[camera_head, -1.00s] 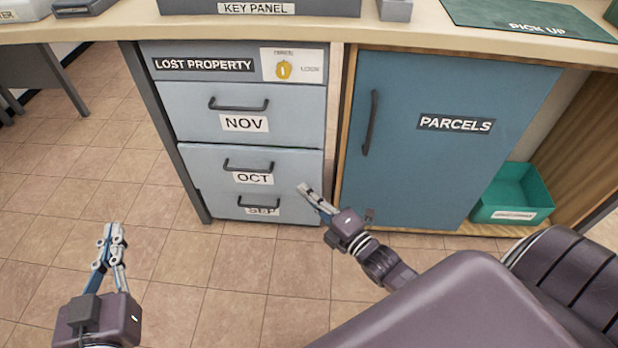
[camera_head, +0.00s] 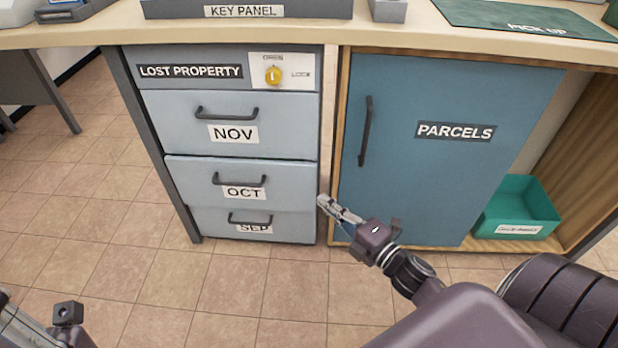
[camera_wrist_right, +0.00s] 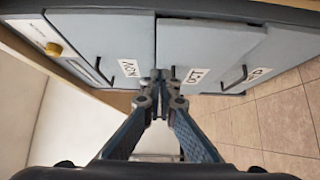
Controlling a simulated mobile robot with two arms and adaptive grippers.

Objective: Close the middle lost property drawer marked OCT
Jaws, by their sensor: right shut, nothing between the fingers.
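The pale blue OCT drawer (camera_head: 193,185) is the middle one in the lost property cabinet. It stands out a little past the fronts around it, and its lower edge partly covers the SEP label below. In the right wrist view the OCT drawer (camera_wrist_right: 222,42) lies just beyond the fingers. My right gripper (camera_head: 321,201) is shut and empty, beside the right edge of the OCT drawer front. Its closed fingertips also show in the right wrist view (camera_wrist_right: 160,76). My left gripper is cut off at the lower left corner, and its fingertips are out of the picture.
The NOV drawer (camera_head: 182,130) above looks closed. The SEP drawer (camera_head: 300,228) is below. A yellow lock knob (camera_head: 273,76) sits on the top panel. The blue PARCELS door (camera_head: 430,180) stands right of my right gripper, with a green bin (camera_head: 515,205) farther right. The floor in front is clear.

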